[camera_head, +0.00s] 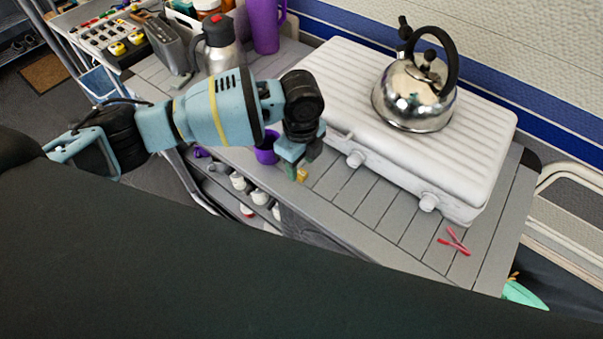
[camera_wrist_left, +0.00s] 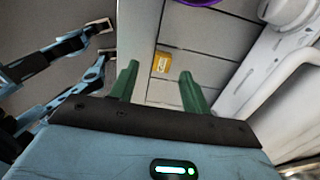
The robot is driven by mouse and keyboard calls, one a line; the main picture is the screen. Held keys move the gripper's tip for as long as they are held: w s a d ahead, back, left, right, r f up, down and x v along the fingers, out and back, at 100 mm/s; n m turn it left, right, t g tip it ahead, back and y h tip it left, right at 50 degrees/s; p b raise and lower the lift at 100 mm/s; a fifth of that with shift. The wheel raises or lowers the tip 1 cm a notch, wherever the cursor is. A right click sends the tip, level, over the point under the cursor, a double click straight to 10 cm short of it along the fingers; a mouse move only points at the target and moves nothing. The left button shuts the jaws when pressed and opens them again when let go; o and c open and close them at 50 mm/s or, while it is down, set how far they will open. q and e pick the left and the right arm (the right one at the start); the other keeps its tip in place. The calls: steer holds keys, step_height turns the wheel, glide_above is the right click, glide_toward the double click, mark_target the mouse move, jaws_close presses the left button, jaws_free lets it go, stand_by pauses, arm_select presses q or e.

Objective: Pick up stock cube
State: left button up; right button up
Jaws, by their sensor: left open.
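The stock cube is a small golden-yellow block (camera_head: 302,174) on the grey slatted counter (camera_head: 345,200), near its front edge. In the left wrist view the cube (camera_wrist_left: 161,62) lies flat, with a pale label on top. My left gripper (camera_head: 293,171) points down just left of the cube in the head view. In the wrist view its two green fingers (camera_wrist_left: 159,68) are apart, with the cube showing between and slightly beyond the tips. Nothing is held, and I cannot tell the exact height above the counter.
A purple mug (camera_head: 266,150) stands close behind my left gripper. A white ridged stove (camera_head: 440,155) with front knobs carries a steel kettle (camera_head: 412,95). A steel jug (camera_head: 222,50) and purple bottle (camera_head: 265,25) stand behind. Red sticks (camera_head: 455,242) lie to the right on the counter.

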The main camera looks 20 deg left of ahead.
mark_target(301, 173)
arm_select(q)
step_height(301, 173, down, 3)
steer(key=shift+w+f, duration=0.1)
jaws_close()
stand_by(0.4)
